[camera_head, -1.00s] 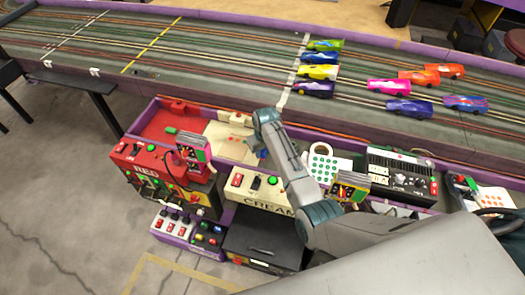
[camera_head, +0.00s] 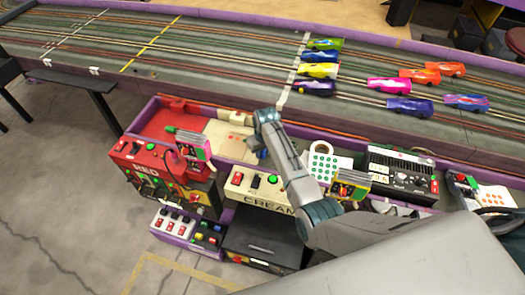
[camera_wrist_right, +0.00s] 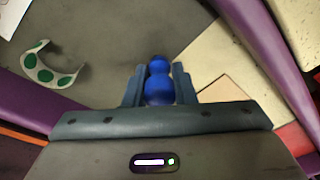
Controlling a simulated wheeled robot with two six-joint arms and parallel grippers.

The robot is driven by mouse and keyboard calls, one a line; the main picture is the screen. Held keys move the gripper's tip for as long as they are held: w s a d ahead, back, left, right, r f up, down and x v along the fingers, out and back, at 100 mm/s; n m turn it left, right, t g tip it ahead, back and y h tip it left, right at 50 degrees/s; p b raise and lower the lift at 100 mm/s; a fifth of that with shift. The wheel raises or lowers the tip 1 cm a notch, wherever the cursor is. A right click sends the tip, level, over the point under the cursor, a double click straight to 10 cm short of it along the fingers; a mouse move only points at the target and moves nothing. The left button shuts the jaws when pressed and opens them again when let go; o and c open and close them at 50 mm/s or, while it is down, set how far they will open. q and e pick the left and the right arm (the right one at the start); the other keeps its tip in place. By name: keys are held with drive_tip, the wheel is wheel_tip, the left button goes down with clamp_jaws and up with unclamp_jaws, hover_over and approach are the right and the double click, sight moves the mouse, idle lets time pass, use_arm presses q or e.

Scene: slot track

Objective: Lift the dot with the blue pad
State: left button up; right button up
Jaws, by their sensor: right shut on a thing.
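In the right wrist view my right gripper (camera_wrist_right: 158,85) is shut on the blue pad (camera_wrist_right: 159,88), a rounded blue piece with a smaller knob beyond it. In the head view my right gripper (camera_head: 261,152) hangs over the cream part of the tray, mostly hidden by its own arm. A white sheet with green dots (camera_head: 323,165) lies right of it, beside a white ring. In the wrist view a curved white strip with green dots (camera_wrist_right: 47,72) lies at the left. I cannot tell which dot is meant. My left gripper is not in view.
A red control box (camera_head: 150,172) and a cream control box (camera_head: 257,188) stand along the front. A black amplifier-like box (camera_head: 400,175) is at the right. The slot track (camera_head: 220,70) with several toy cars runs behind. A purple rim edges the tray.

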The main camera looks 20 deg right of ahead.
drive_tip(key=shift+p, duration=0.3)
idle(1.4)
wheel_tip(320, 180, up, 7)
drive_tip(key=p, duration=0.8)
idle(0.3)
